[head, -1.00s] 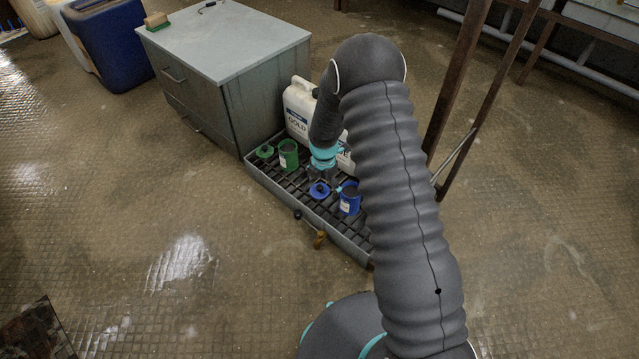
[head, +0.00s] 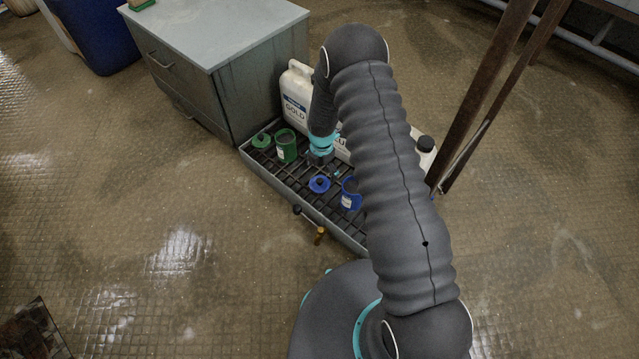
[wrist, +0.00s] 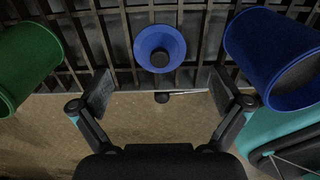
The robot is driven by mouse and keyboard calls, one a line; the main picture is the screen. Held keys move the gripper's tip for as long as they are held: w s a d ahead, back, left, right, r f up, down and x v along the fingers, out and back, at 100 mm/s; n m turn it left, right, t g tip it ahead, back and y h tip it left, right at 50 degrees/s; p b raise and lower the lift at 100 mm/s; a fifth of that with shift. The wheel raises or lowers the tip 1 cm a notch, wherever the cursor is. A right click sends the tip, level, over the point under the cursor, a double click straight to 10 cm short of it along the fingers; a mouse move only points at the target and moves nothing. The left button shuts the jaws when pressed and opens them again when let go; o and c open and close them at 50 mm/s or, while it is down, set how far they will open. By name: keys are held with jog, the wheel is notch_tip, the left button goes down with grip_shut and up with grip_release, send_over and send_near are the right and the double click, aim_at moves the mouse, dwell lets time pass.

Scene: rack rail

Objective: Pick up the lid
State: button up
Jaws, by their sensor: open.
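A blue lid (head: 319,184) with a black knob lies on the slatted rack, and a green lid (head: 261,141) lies at the rack's far left end. In the wrist view the blue lid (wrist: 160,47) is at the top centre, beyond the fingertips. My gripper (wrist: 162,94) is open and empty, its two pads spread wide with the blue lid lying between their lines. In the head view my gripper (head: 321,160) is above the rack, just behind the blue lid, and its fingers are hard to make out.
A blue cup (head: 350,195) stands right of the blue lid, partly hidden by my arm. A green cup (head: 286,146) stands to the left. White jugs (head: 297,98) stand behind. A grey cabinet (head: 215,75) and brown posts (head: 490,95) flank the rack (head: 300,199).

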aim_at(320, 181)
jog(key=shift+s+a+f, duration=0.15)
jog(key=shift+a+f, duration=0.05)
jog(key=shift+f, duration=1.25)
jog(key=shift+s+a+f, duration=0.1)
jog(key=shift+a+f, duration=0.05)
jog(key=shift+f, duration=1.25)
grip_shut()
jog(key=shift+s, duration=0.1)
jog(key=shift+f, duration=0.1)
